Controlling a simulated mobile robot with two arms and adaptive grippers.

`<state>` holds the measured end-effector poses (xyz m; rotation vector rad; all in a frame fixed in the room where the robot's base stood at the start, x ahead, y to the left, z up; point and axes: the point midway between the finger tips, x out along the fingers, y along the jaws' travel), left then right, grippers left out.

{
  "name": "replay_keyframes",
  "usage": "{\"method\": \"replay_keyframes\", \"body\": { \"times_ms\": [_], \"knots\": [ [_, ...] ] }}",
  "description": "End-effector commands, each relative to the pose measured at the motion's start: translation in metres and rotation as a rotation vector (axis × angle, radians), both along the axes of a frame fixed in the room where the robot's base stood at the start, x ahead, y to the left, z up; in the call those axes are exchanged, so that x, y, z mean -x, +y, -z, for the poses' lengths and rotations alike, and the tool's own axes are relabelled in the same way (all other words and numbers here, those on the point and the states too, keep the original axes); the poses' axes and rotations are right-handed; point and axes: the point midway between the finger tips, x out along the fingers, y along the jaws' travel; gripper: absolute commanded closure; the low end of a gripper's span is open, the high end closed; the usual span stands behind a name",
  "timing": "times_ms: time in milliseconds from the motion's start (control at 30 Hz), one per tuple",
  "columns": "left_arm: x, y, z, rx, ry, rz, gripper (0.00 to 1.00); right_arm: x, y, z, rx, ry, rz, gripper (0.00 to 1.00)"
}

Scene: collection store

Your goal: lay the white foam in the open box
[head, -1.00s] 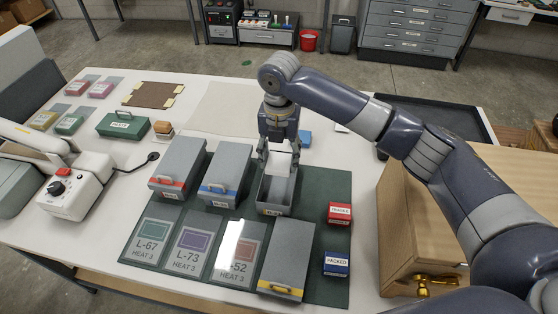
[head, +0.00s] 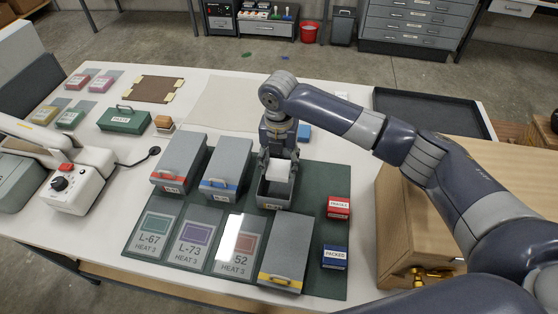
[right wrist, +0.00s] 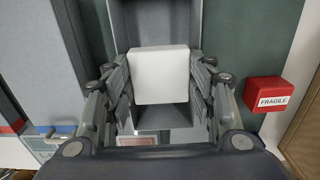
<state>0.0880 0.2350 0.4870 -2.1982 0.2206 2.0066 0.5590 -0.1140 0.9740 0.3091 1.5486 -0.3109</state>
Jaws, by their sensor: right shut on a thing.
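The white foam (head: 279,169) is a pale block between the fingers of my right gripper (head: 278,165). The gripper is shut on it, above and partly inside the open grey box (head: 270,203). In the right wrist view the foam (right wrist: 159,75) sits between both fingers (right wrist: 160,95), with grey box walls (right wrist: 155,22) behind it. The box interior shows below the foam. I cannot tell whether the foam touches the box floor. My left gripper is not in view.
Closed grey boxes with red (head: 180,163), blue (head: 229,168) and yellow (head: 288,245) bands stand close by on the green mat (head: 318,185). A red FRAGILE block (head: 338,207) and a blue PACKED block (head: 335,257) lie to the right. A wooden case (head: 425,200) stands farther right.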

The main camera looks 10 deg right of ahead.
Motion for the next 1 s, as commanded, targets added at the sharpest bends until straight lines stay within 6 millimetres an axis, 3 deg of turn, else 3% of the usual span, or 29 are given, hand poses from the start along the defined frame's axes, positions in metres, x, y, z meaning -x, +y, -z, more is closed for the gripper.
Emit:
{"method": "replay_keyframes", "body": {
  "times_ms": [100, 133, 200, 633, 767, 1000],
  "knots": [
    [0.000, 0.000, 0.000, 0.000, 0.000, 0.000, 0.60, 0.000, 0.000, 0.001, 0.000, 0.000, 0.000, 0.58],
    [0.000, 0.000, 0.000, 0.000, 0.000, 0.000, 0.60, 0.000, 0.000, 0.001, 0.000, 0.000, 0.000, 0.42],
    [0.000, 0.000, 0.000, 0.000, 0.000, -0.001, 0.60, 0.000, 0.000, 0.001, 0.000, 0.000, 0.000, 0.29],
    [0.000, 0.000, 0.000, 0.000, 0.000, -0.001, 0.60, -0.001, 0.000, -0.006, 0.001, -0.002, 0.000, 0.29],
    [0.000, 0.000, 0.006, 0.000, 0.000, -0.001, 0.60, -0.001, 0.000, -0.022, 0.000, -0.004, 0.000, 0.29],
    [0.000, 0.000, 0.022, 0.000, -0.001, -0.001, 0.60, -0.001, 0.001, -0.076, -0.002, -0.005, 0.000, 0.29]
  ]
}}
